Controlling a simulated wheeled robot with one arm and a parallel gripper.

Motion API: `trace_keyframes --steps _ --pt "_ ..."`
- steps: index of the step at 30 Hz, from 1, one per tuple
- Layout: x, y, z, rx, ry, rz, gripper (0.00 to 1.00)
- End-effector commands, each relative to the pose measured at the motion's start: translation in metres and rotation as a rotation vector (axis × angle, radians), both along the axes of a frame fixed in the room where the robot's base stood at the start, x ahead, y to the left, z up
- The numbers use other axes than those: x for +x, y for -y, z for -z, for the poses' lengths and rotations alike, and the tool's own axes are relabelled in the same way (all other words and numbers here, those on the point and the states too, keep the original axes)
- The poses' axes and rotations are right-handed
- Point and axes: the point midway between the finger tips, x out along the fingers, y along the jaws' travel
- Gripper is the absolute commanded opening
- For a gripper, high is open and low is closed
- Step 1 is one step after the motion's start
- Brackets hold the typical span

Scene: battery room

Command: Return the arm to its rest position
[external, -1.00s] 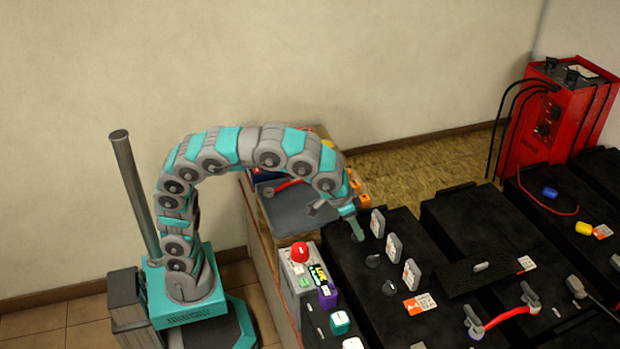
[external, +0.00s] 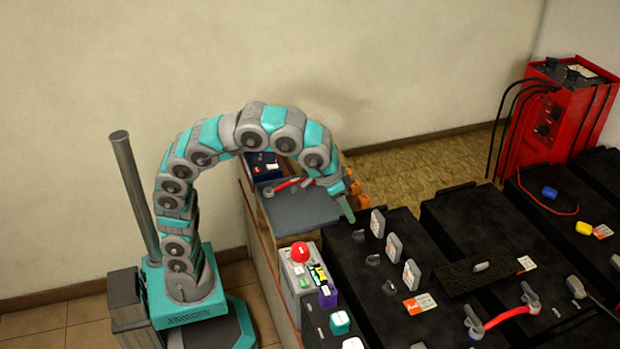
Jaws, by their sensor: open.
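My arm curves up from its teal and grey base in an arch and comes down at the far left corner of the nearest black battery (external: 352,287). My gripper (external: 346,208) points downward just above that corner. It holds nothing that I can see, and its far finger is hard to make out. It is apart from the nearest upright grey piece (external: 377,223) on the battery.
More upright grey pieces (external: 394,247) stand on this battery. A control box with a red button (external: 300,252) is at its left. A grey tray (external: 300,211) lies behind. A red charger (external: 560,115) stands at the back right. The space above the arm is clear.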

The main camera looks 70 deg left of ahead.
Motion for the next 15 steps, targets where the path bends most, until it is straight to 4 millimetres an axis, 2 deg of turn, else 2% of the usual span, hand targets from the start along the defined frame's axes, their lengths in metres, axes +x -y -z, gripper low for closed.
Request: trace_keyframes --steps 9,11,15 --pt "-0.005 -0.003 0.003 0.006 -0.016 -0.013 0.44" --pt "-0.013 -0.007 0.008 0.015 -0.040 -0.036 0.44" --pt "-0.051 -0.029 0.032 0.067 -0.146 -0.138 0.44"
